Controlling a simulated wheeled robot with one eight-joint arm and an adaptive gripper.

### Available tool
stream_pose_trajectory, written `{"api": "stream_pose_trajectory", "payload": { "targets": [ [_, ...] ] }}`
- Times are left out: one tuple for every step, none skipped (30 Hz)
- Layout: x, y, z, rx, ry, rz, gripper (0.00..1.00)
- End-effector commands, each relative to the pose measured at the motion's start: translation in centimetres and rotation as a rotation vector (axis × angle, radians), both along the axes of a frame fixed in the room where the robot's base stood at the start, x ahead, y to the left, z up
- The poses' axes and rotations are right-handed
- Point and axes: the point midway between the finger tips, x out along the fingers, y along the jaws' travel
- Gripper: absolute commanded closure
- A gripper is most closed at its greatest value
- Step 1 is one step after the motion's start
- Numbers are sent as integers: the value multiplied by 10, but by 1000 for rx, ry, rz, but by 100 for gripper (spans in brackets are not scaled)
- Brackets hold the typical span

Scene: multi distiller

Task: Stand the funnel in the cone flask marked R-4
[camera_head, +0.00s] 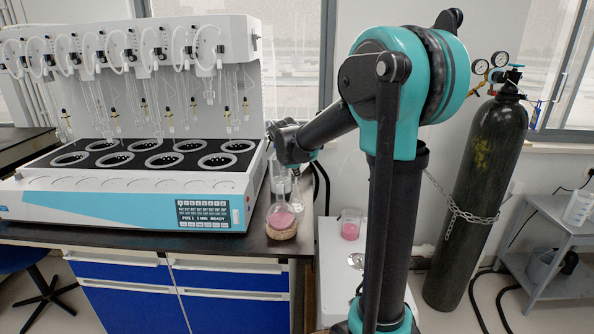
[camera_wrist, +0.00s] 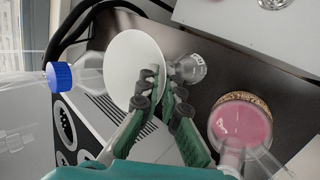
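In the wrist view, my gripper (camera_wrist: 163,78) has its two green fingers a small gap apart. A white round disc (camera_wrist: 130,60), perhaps the funnel's mouth, lies at the left fingertip and is partly covered by it. I cannot tell whether the fingers hold it. Clear glassware (camera_wrist: 190,68) shows just beyond the right fingertip. A glass flask with pink liquid (camera_wrist: 240,124) sits on a cork ring to the right; it also stands near the bench edge in the head view (camera_head: 282,215). In that view my gripper (camera_head: 294,158) is above and behind this flask. No R-4 marking is readable.
A large distiller (camera_head: 130,190) fills the bench on the left. A blue-capped bottle (camera_wrist: 60,77) is left of my gripper. A beaker with pink liquid (camera_head: 350,228) stands on a white surface right of the bench. A dark gas cylinder (camera_head: 478,190) stands at right.

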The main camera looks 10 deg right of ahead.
Motion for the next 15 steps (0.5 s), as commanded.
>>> {"api": "stream_pose_trajectory", "payload": {
  "targets": [
    [0, 0, -1, 0, 0, 0, 100],
    [0, 0, -2, 0, 0, 0, 100],
    [0, 0, -2, 0, 0, 0, 100],
    [0, 0, -3, 0, 0, 0, 100],
    [0, 0, -4, 0, 0, 0, 100],
    [0, 0, -4, 0, 0, 0, 100],
    [0, 0, -5, 0, 0, 0, 100],
    [0, 0, -5, 0, 0, 0, 100],
    [0, 0, -6, 0, 0, 0, 100],
    [0, 0, -7, 0, 0, 0, 100],
    [0, 0, -7, 0, 0, 0, 100],
    [0, 0, -8, 0, 0, 0, 100],
    [0, 0, -8, 0, 0, 0, 100],
    [0, 0, -9, 0, 0, 0, 100],
    [0, 0, -9, 0, 0, 0, 100]
  ]
}}
